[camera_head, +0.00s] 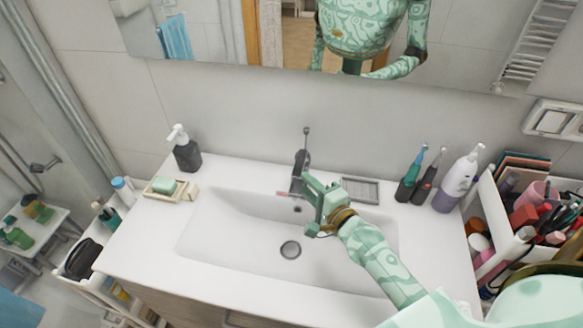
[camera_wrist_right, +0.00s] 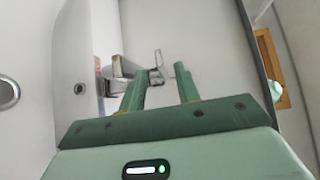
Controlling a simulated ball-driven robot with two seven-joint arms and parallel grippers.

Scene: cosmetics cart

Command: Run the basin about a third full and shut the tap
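The white basin (camera_head: 225,235) is set in the counter, with a round drain (camera_head: 290,250) in its floor. I see no water in the basin and no stream from the spout. The dark metal tap (camera_head: 301,165) stands at the back rim, with a thin upright lever (camera_head: 306,138) on top; it also shows in the right wrist view (camera_wrist_right: 122,67). My right gripper (camera_head: 308,186) is just right of the tap, over the basin's back edge. In the right wrist view its two fingers (camera_wrist_right: 160,86) are apart with nothing between them. My left gripper is out of view.
A dark soap dispenser (camera_head: 185,150) and soap dish (camera_head: 170,189) stand left. A grey tray (camera_head: 360,190), two electric toothbrushes (camera_head: 411,175) and a pump bottle (camera_head: 458,180) stand right. A mirror (camera_head: 220,30) hangs behind; a crowded cosmetics cart (camera_head: 490,215) is at the right.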

